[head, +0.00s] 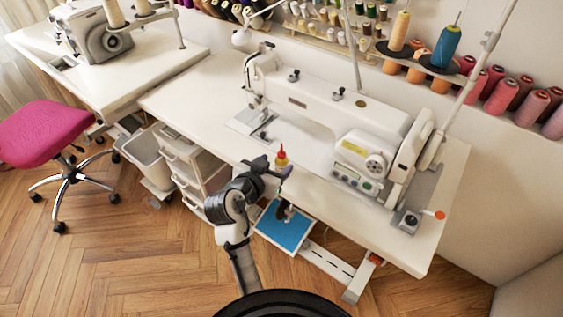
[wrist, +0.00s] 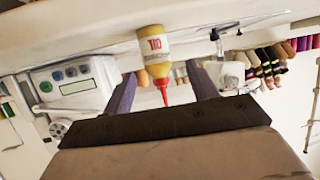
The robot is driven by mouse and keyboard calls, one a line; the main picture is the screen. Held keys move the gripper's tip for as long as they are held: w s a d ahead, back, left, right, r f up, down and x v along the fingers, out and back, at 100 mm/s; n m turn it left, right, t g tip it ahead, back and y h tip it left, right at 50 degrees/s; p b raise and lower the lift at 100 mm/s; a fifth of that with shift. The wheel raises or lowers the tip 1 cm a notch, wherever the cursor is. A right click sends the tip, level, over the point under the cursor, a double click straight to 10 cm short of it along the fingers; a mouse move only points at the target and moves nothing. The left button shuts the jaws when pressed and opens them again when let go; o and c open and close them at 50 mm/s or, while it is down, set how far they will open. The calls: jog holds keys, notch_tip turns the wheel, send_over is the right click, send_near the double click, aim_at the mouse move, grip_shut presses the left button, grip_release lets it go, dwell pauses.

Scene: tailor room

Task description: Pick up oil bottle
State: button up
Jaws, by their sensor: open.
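The oil bottle (head: 282,159) stands upright on the sewing table near its front edge. It is small and yellow with a red nozzle. The wrist view is upside down and shows the bottle (wrist: 154,47) with a red-lettered label, its nozzle pointing down the picture. My gripper (head: 274,168) is at the table's front edge, close by the bottle. In the wrist view its two purple fingers (wrist: 162,72) are open, one on each side of the bottle in the picture. I see no finger touching it, and cannot tell how far it is between them.
A white sewing machine (head: 330,105) stands behind the bottle on the table (head: 200,100). Thread cones (head: 398,32) stand at the back right. A white drawer unit (head: 188,165) and a blue pedal (head: 284,228) are below the table. A pink chair (head: 48,133) is at left.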

aim_at(279, 163)
jog(key=x, duration=0.2)
jog(key=p+x, duration=0.1)
jog(key=x, duration=0.1)
jog(key=shift+w+d+f, duration=0.1)
jog(key=shift+d+f, duration=0.1)
jog(key=shift+f, duration=0.15)
jog(key=c, duration=1.1)
jog(key=shift+r, duration=0.1)
